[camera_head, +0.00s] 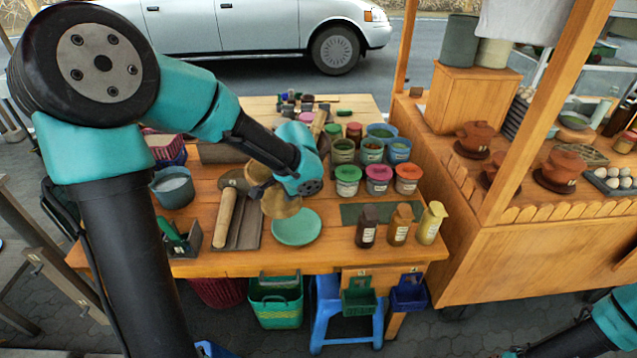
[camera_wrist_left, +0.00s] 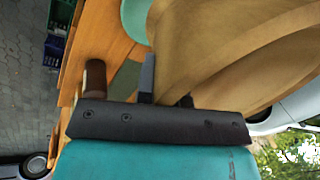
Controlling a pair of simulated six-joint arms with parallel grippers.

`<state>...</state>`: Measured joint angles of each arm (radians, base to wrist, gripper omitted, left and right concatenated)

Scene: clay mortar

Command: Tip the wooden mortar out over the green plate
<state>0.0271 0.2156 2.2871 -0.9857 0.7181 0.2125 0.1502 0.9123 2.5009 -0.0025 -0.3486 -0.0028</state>
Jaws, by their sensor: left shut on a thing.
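The wooden mortar (camera_head: 280,206) is held tilted above the table in the head view, just behind and left of the green plate (camera_head: 296,228). My left gripper (camera_head: 266,187) is shut on the mortar. The mortar (camera_wrist_left: 220,45) fills the upper right of the left wrist view, with one finger (camera_wrist_left: 147,76) against it. The green plate (camera_wrist_left: 135,18) shows in part beside it there. The mortar's inside and contents cannot be made out. Only a piece of my right arm shows at the lower right of the head view; its gripper is out of frame.
A rolling pin (camera_head: 224,217) lies on a dark board (camera_head: 246,232) left of the plate. Brown and yellow bottles (camera_head: 400,224) stand to its right. Lidded pots (camera_head: 378,178) stand behind these. A grey bucket (camera_head: 173,187) and a small tool box (camera_head: 183,240) are at the left.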

